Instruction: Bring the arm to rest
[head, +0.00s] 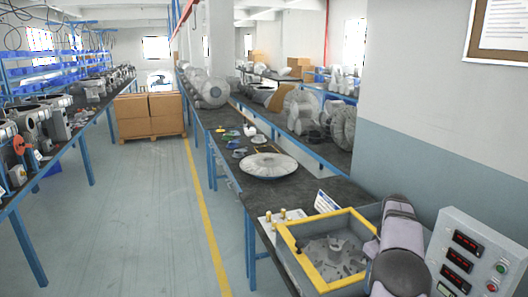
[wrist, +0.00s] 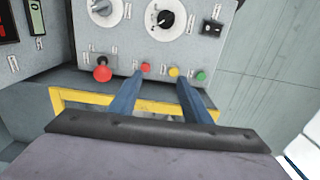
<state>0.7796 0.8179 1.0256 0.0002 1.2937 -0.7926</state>
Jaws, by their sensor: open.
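My gripper (wrist: 158,92) is in the wrist view, its two blue-grey fingers spread apart with nothing between them. They point toward a grey control panel (wrist: 140,45) with dials and buttons. Whether the fingertips touch the panel I cannot tell. In the head view my grey-purple arm stands at the lower right, beside the yellow-rimmed box (head: 285,243); my fingers cannot be made out there. Part of a yellow rim (wrist: 62,98) shows behind the fingers in the wrist view.
The box holds several loose grey metal parts (head: 335,258). A grey unit with red displays (head: 470,255) stands right of my arm. A white finned disc (head: 268,167) lies farther back on the dark bench (head: 325,183). A wall (head: 430,150) rises behind. The aisle floor (head: 150,220) is clear.

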